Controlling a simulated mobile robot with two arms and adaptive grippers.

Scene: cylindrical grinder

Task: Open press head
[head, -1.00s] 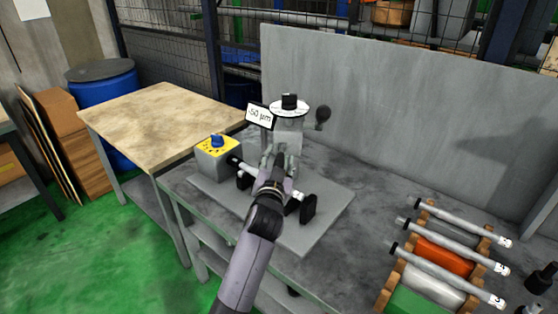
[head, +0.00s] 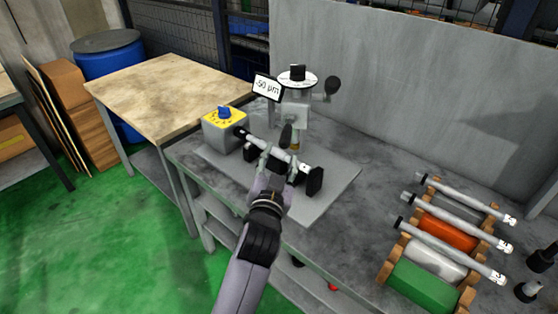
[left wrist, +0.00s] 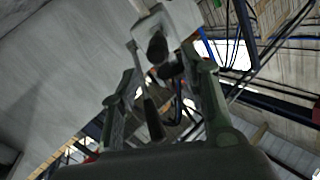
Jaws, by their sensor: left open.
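The grinder's press head (head: 295,112) is a grey block under a white dial with a black knob (head: 297,73). A dark lever handle (head: 286,134) hangs at its front. A grey shaft (head: 268,147) lies across black supports below it. My left gripper (head: 279,163) is open, in front of the head and overlapping the shaft in the head view; I cannot tell whether it touches. In the left wrist view its two fingers (left wrist: 163,85) stand apart, with a dark handle (left wrist: 153,120) seen between them and the head block (left wrist: 165,25) beyond. My right gripper is not in view.
A yellow-topped control box (head: 224,128) stands left of the shaft. A black ball crank (head: 332,87) sticks out at the head's right. A "-50 µm" sign (head: 267,87) is at its left. A rack (head: 385,272) with several shafts stands right. A grey panel (head: 400,90) rises behind.

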